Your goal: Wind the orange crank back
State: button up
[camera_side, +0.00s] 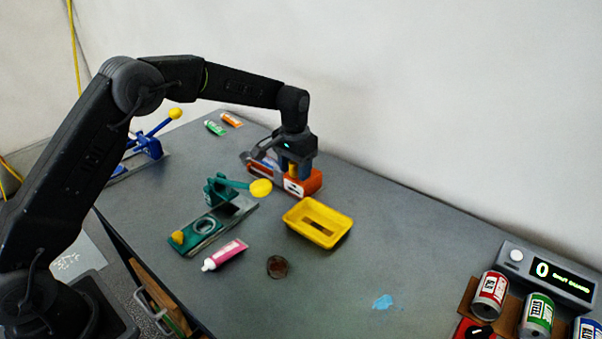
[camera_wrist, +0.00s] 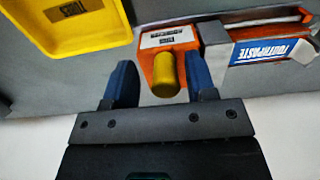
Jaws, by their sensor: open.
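The orange crank device (camera_side: 310,184) stands near the middle back of the table, with a white label on its side. In the wrist view its orange body (camera_wrist: 150,60) carries a yellow knob (camera_wrist: 167,76). My gripper (camera_side: 295,172) is over the device, pointing down. In the wrist view the blue fingers of my gripper (camera_wrist: 161,68) are apart, one on each side of the knob, with a visible gap on the left. I cannot tell whether the right finger touches the knob. Part of the device is hidden behind my gripper in the side view.
A yellow tray (camera_side: 318,222) lies close in front. A green lever press (camera_side: 205,226), a pink tube (camera_side: 226,254) and a brown disc (camera_side: 278,267) are nearer. Cans (camera_side: 491,295) stand right.

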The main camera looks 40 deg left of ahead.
jog(key=shift+r, duration=2.95)
jog(key=shift+s+r, duration=0.15)
jog(key=shift+r, duration=0.15)
jog(key=s+r+t, duration=0.3)
jog(key=s+r, duration=1)
jog(key=s, duration=0.4)
jog(key=s+f+t, duration=0.1)
jog(key=s, duration=0.7)
jog(key=s+f+t, duration=0.1)
jog(key=s+f, duration=0.1)
jog(key=s, duration=0.7)
jog(key=shift+s+f+t, duration=0.2)
jog(key=shift+f+t, duration=0.1)
